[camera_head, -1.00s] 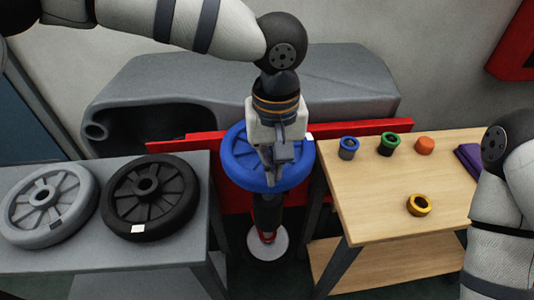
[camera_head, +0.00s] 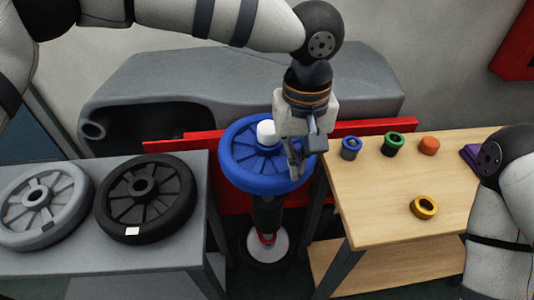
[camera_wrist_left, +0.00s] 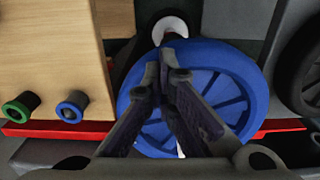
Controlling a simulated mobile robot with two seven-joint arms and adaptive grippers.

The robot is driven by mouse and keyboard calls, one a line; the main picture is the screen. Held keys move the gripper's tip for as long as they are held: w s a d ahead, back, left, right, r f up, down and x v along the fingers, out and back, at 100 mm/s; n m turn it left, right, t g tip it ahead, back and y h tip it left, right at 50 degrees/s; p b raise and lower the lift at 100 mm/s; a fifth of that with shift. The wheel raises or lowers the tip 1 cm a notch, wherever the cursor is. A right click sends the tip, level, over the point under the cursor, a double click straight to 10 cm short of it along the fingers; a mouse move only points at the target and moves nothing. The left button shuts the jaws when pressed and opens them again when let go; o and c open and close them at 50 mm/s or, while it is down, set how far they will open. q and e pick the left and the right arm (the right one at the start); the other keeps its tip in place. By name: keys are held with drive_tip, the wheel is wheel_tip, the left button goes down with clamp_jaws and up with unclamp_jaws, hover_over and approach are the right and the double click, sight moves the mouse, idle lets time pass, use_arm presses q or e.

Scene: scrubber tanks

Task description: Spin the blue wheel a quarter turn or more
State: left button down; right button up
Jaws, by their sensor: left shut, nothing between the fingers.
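The blue wheel (camera_head: 238,168) is mounted in front of a red beam, with a white hub piece (camera_head: 267,133) showing at its middle. My left gripper (camera_head: 296,172) is shut and empty, over the right part of the wheel, its fingertips near the rim. In the left wrist view the shut fingers (camera_wrist_left: 173,62) cross the blue wheel (camera_wrist_left: 240,75) and hide its middle. I cannot tell whether they touch a spoke or the rim. My right arm shows at the right edge, but its gripper is out of view.
A grey wheel (camera_head: 20,215) and a black wheel (camera_head: 118,213) lie on the grey table at left. The wooden table (camera_head: 370,215) at right holds blue, green, orange and yellow small parts. A red beam (camera_head: 190,142) and a grey casing (camera_head: 200,95) stand behind.

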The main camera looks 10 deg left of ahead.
use_arm(q)
wheel_tip(320, 180, up, 7)
drive_tip(key=shift+r+p, duration=0.1)
drive_tip(key=shift+p, duration=0.8)
use_arm(e)
drive_tip(key=shift+w+r+t, duration=0.5)
drive_tip(key=shift+w+r, duration=0.65)
drive_tip(key=shift+w, duration=0.05)
